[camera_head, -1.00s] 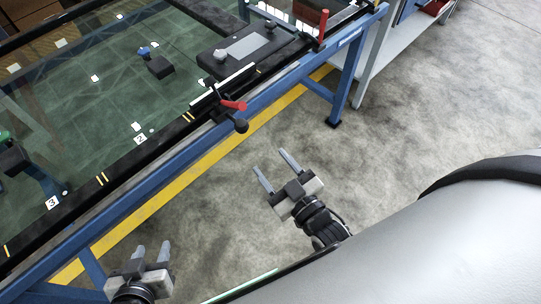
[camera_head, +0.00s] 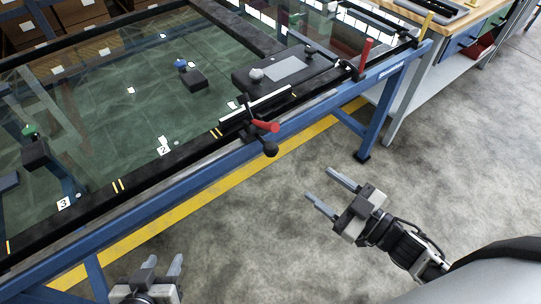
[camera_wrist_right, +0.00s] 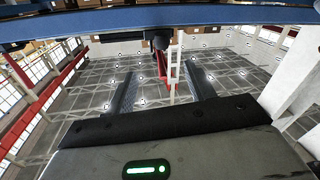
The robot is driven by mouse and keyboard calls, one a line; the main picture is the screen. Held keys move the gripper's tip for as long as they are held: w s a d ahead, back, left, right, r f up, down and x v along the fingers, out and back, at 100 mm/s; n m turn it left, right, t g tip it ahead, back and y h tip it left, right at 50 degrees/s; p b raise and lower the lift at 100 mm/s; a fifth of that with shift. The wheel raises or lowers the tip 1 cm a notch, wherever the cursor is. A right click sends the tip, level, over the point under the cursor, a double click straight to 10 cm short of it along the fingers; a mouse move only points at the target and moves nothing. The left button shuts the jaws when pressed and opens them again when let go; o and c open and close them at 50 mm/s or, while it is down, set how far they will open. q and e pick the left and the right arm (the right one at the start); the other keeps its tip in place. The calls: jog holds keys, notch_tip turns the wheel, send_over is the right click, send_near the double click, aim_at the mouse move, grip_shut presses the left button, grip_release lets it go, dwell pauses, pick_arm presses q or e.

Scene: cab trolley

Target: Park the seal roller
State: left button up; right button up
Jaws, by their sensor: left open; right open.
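I cannot tell for certain which part is the seal roller. On the near edge of the glass-topped trolley frame sits a black fitting with a white strip (camera_head: 255,105), a red lever (camera_head: 265,126) and a black knob (camera_head: 270,149). The red lever also shows in the right wrist view (camera_wrist_right: 161,63), beyond and between the fingertips. My right gripper (camera_head: 320,183) is open and empty over the floor, right of and below the knob, apart from it. My left gripper (camera_head: 164,263) is open and empty at the bottom, apart from the blue rail.
A black plate with a grey panel (camera_head: 286,69) lies on the frame's far right end, near an upright red handle (camera_head: 364,56). Blocks with a blue knob (camera_head: 190,77) and a green knob (camera_head: 34,150) are on the left.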

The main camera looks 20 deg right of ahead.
aim_at(271, 149)
jog(key=shift+g, duration=0.3)
jog(key=p+x, duration=0.1)
jog(key=x, duration=1.3)
jog(key=shift+w+a+r, duration=0.2)
jog(key=shift+a, duration=0.1)
pick_arm(q)
jog(key=shift+s+a+r, duration=0.1)
jog(key=shift+r, duration=0.1)
pick_arm(e)
jog(key=shift+w+a, duration=0.3)
jog(key=shift+w, duration=0.2)
